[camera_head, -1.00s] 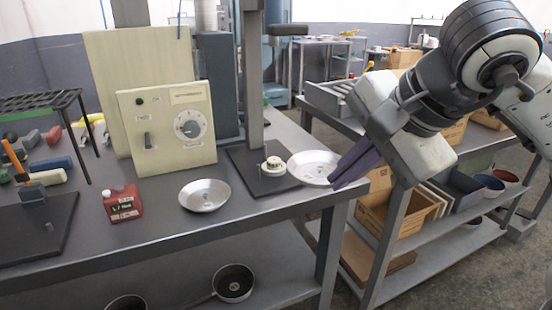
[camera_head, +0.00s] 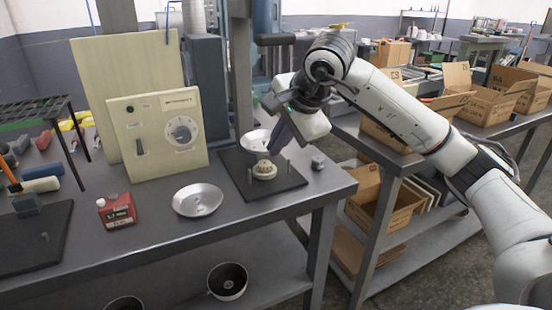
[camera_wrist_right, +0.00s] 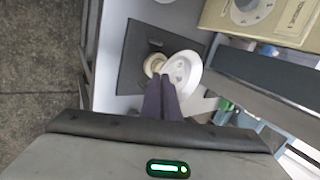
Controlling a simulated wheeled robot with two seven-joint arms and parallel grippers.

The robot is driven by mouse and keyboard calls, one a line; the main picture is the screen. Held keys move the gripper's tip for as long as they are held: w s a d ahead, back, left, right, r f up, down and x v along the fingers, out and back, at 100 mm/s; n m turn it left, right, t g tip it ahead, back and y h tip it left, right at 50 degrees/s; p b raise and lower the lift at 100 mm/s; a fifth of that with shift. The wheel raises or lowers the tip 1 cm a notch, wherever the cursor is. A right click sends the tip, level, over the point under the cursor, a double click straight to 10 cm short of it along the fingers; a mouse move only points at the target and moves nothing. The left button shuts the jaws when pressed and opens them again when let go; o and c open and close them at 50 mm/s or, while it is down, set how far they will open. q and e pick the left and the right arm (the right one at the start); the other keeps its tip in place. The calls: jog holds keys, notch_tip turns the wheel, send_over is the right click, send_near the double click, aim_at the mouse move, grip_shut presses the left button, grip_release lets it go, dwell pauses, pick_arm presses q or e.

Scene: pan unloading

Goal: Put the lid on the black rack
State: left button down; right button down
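A round silver lid (camera_head: 256,139) is at the fingertips of my right gripper (camera_head: 276,140), above the far part of a black base plate (camera_head: 237,178). In the right wrist view, the purple fingers (camera_wrist_right: 161,98) are close together at the edge of the pale lid (camera_wrist_right: 184,72). The fingers appear shut on its rim. A second silver dish-shaped lid (camera_head: 198,200) lies on the table. A black rack (camera_head: 38,107) with a slotted top on thin legs stands at the left. My left gripper is not in view.
A cream round part (camera_head: 264,171) sits on the base plate below the lid. A metal column (camera_head: 240,90), a control panel (camera_head: 160,135) and a red can (camera_head: 117,211) stand on the table (camera_head: 150,245). Pans (camera_head: 227,281) sit on the lower shelf.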

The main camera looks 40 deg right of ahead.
notch_tip(320, 180, down, 3)
jog(key=shift+r, duration=0.1)
jog(key=shift+w+f, duration=0.15)
jog(key=shift+f, duration=0.5)
jog(key=shift+f, duration=0.2)
jog(key=c, duration=2)
grip_release()
jog(key=shift+c, duration=0.2)
